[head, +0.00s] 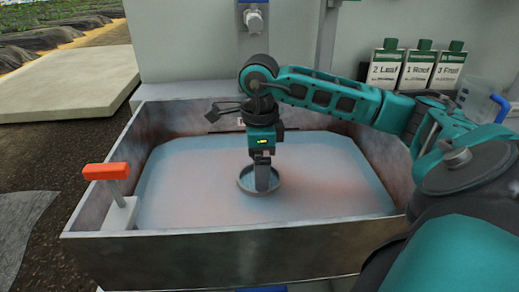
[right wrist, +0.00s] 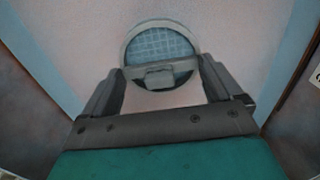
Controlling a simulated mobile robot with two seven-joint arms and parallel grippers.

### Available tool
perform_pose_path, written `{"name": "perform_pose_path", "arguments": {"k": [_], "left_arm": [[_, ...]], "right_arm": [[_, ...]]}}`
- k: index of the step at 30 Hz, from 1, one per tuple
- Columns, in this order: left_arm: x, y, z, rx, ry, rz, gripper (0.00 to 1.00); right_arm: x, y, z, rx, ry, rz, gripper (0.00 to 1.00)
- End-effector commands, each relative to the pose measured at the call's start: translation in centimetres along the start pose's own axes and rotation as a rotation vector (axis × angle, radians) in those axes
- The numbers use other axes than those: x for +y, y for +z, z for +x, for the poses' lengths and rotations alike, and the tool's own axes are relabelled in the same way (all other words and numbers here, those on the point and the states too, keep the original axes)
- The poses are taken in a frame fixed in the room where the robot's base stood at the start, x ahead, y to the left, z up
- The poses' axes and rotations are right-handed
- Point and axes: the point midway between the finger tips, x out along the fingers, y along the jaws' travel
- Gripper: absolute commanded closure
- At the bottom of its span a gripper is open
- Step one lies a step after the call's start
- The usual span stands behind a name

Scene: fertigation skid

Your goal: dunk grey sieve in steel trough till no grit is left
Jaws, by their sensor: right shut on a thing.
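The steel trough (head: 250,246) stands in front of me and holds pale, cloudy liquid with a pinkish tint. My right gripper (head: 262,172) reaches down over the middle of the trough and is shut on the grey sieve (head: 246,184). The sieve is a round ring, at or just above the liquid; I cannot tell which. In the right wrist view the sieve (right wrist: 160,32) shows its mesh, bluish and without visible grit, with its grip block between the fingers (right wrist: 158,78). My left gripper is not in view.
A red-orange handle (head: 106,171) stands on a post at the trough's left end. Several labelled bottles with green caps (head: 418,67) stand at the back right. A steel fitting (head: 254,20) is on the wall behind. A pale slab (head: 65,82) lies at the back left.

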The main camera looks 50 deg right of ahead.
Motion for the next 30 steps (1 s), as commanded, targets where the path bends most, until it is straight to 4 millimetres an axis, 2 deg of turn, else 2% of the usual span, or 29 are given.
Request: {"name": "perform_pose_path", "arguments": {"k": [1,11,30], "left_arm": [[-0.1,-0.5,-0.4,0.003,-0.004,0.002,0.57],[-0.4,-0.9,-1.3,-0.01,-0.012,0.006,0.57],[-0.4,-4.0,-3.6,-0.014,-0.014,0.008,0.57]], "right_arm": [[0.0,0.0,-0.9,0.0,-0.001,0.0,0.38],[0.0,0.0,-3.5,-0.001,-0.002,0.0,0.38],[0.0,0.0,-8.6,-0.001,-0.001,0.0,0.38]]}}
